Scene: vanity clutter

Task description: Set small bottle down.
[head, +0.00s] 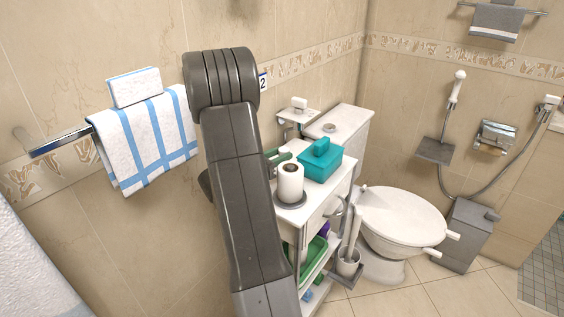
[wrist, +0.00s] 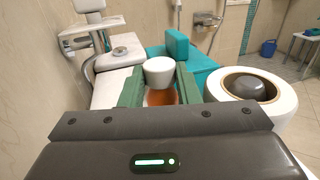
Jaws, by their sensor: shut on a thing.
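The small bottle (wrist: 160,71) has a white cap and an amber body, and it shows in the wrist view between the green fingers of my gripper (wrist: 161,88). My gripper is shut on it, with a finger on each side. In the head view, a green finger of my gripper (head: 278,158) shows just above the white cart top, left of the teal box. The bottle is hidden there behind my arm. Its underside is out of sight, so I cannot tell whether it touches the cart top.
A paper roll (head: 290,182) stands on the white cart (head: 318,208), close right of my gripper in the wrist view. A teal box (head: 321,161) is just beyond the bottle. A toilet (head: 400,216) stands to the right, and a towel (head: 148,138) hangs left.

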